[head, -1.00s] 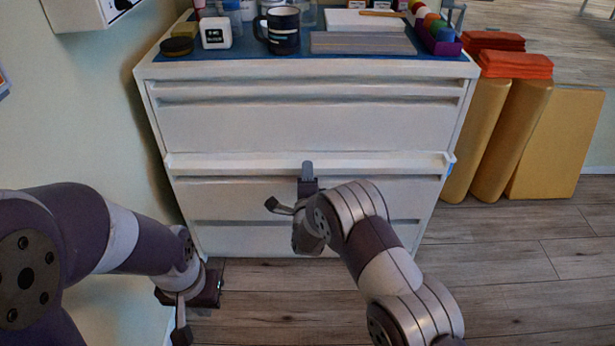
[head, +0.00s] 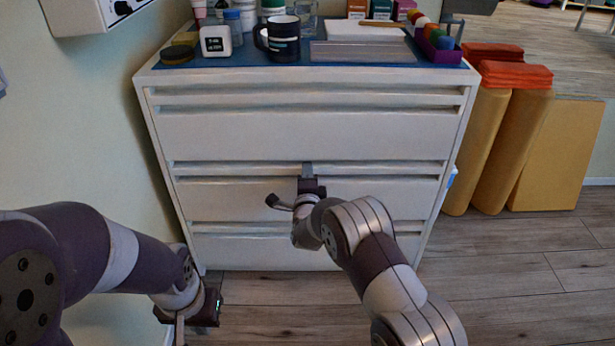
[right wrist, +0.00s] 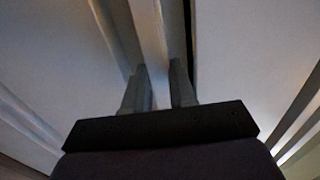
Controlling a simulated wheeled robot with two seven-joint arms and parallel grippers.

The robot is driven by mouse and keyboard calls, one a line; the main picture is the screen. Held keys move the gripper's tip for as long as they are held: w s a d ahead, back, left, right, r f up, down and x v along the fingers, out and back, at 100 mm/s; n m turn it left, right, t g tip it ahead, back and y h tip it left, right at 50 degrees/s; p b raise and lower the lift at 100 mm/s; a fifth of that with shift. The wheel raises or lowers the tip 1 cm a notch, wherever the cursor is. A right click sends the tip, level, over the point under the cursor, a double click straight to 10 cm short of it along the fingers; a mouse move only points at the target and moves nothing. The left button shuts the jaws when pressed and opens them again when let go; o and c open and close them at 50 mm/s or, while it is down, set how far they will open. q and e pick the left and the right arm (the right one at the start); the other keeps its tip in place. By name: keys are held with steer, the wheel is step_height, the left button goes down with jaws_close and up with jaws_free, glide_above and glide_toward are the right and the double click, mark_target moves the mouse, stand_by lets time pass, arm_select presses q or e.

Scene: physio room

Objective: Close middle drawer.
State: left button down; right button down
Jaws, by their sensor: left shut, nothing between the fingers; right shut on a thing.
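The white cabinet (head: 310,133) has stacked drawers with long lip handles. The middle drawer (head: 240,200) looks flush with the drawers above and below it. My right gripper (head: 307,172) is at the middle of its handle. In the right wrist view my right gripper (right wrist: 159,88) has one finger on each side of the pale handle strip (right wrist: 150,45), shut on it. My left gripper (head: 182,330) is low at the left, in front of the cabinet's lower left corner, shut and empty. Its fingertips are partly cut off by the bottom edge.
A dark mug (head: 283,42), a small white clock (head: 215,41) and a purple tray (head: 440,50) stand on the cabinet top. Yellow bolsters (head: 512,150) and orange folded pads (head: 515,74) are at the right. A wall is close on the left. Wooden floor is clear at lower right.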

steer(key=c, duration=1)
jaws_free()
steer(key=shift+w+f, duration=0.15)
steer(key=s+p, duration=0.5)
steer(key=s, duration=0.7)
steer(key=shift+s+p, duration=0.35)
